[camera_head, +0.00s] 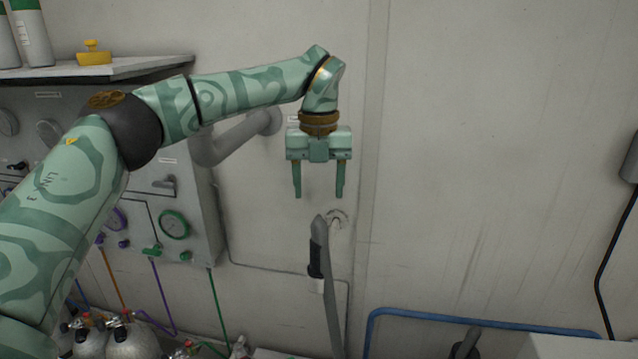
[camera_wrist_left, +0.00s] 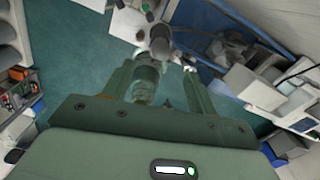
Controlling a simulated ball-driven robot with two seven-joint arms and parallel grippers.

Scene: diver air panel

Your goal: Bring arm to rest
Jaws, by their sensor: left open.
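My left arm comes in from the left in the head view and reaches across the air panel. My left gripper (camera_head: 319,193) points down with its two fingers apart and nothing between them. It hangs in front of the pale wall, just above the top of a grey upright lever or pipe with a black grip (camera_head: 317,250). The left wrist view shows the same open fingers (camera_wrist_left: 158,78) over a green floor (camera_wrist_left: 85,50). A grey rounded part shows between and beyond the fingers there. My right gripper does not show in either view.
The grey panel (camera_head: 200,200) with gauges, valves and coloured hoses stands behind my arm. A shelf (camera_head: 130,69) above it holds a yellow object (camera_head: 93,53) and cylinders. Gas bottles (camera_head: 130,338) stand low left. A blue rail (camera_head: 480,322) runs low right. The wall area right of my gripper is clear.

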